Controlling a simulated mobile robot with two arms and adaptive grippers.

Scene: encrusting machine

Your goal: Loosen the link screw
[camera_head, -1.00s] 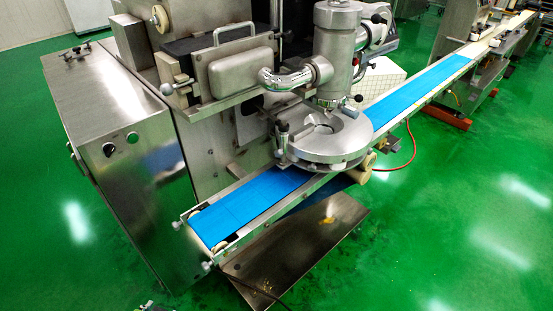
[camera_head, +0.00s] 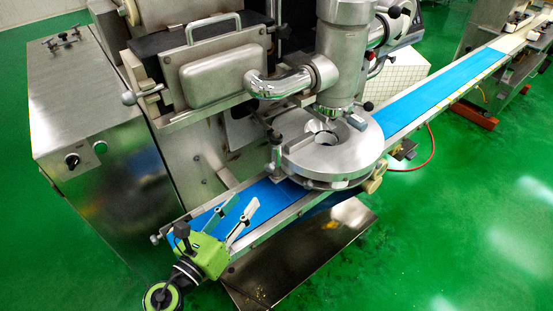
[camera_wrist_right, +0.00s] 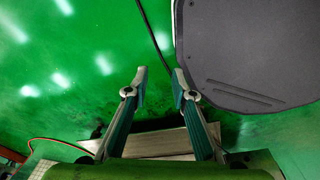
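The link screw cannot be picked out for certain. On the machine, a small upright metal fitting (camera_head: 276,150) stands at the left edge of the round metal unit (camera_head: 345,162). A dark knob (camera_head: 368,106) shows at that unit's back right. My left gripper (camera_head: 245,204) is open and empty, over the near end of the blue conveyor belt (camera_head: 445,92), below and left of the round unit. In the right wrist view, my right gripper (camera_wrist_right: 160,78) is open with nothing between its fingers, pointing over green floor. It does not show in the head view.
A steel cabinet (camera_head: 110,110) stands at left. A box with a handle (camera_head: 213,75) and a curved pipe (camera_head: 275,85) sit above the round unit. A steel plate (camera_head: 310,255) lies below the belt.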

